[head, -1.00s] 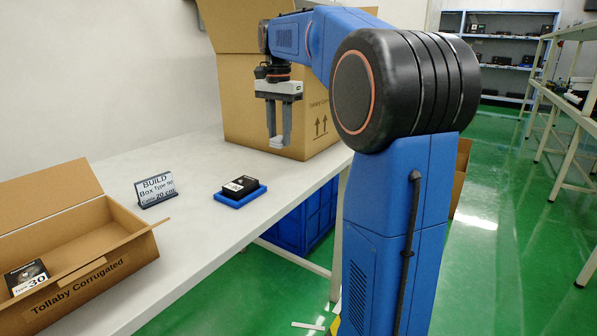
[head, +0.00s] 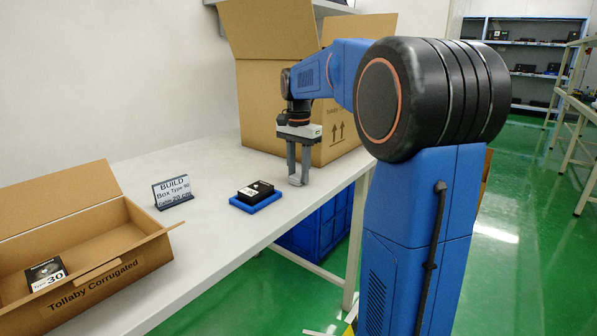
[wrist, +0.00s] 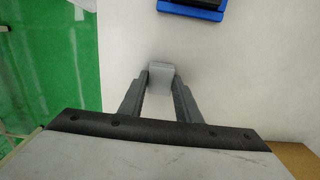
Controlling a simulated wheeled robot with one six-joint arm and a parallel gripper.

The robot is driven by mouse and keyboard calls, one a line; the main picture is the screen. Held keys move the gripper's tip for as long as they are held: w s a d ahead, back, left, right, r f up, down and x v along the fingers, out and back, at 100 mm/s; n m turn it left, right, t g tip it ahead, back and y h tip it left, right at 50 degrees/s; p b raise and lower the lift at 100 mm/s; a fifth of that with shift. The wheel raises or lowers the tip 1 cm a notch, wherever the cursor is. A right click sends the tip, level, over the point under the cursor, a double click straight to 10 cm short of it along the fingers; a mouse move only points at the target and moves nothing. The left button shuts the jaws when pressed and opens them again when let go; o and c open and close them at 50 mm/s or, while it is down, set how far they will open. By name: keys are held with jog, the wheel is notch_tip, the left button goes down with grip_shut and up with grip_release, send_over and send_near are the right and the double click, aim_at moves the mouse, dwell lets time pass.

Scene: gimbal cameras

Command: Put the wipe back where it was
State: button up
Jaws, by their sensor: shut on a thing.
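My gripper (head: 298,182) points down over the white table, close to its right edge, in the head view. It is shut on the wipe, a small pale grey block (wrist: 161,72) held between the fingertips in the wrist view. In the head view the wipe (head: 295,181) shows low between the fingers. It is at or just above the tabletop; I cannot tell if it touches.
A blue tray (head: 235,204) with a black box (head: 256,190) lies left of my gripper. A sign (head: 172,191) and an open carton (head: 150,256) stand further left. A large cardboard box (head: 258,105) stands behind. The table (head: 215,240) is bare between them.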

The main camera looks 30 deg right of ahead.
aim_at(299, 175)
jog(key=shift+f, duration=0.1)
jog(key=o, duration=1)
notch_tip(299, 175, up, 12)
jog(key=shift+r, duration=0.15)
jog(key=s+a+f+n+t, duration=0.1)
jog(key=s+a+f+n, duration=0.3)
jog(key=s+f, duration=0.4)
jog(key=s+a+f+n+t, duration=0.2)
jog(key=s+a+f+n, duration=0.3)
jog(key=s+f, duration=0.3)
jog(key=s+a+f+n+t, duration=0.1)
jog(key=s+a+f+n, duration=0.4)
jog(key=s, duration=0.9)
jog(key=shift+s+a+f+t, duration=0.15)
jog(key=shift+a+f, duration=0.15)
jog(key=shift+f, duration=0.2)
jog(key=shift+w+a+f+t, duration=0.1)
jog(key=shift+a+f, duration=0.2)
jog(key=shift+f, duration=0.25)
jog(key=shift+s+a+f+t, duration=0.15)
jog(key=shift+a+f, duration=0.15)
jog(key=shift+f, duration=0.2)
jog(key=shift+w, duration=0.1)
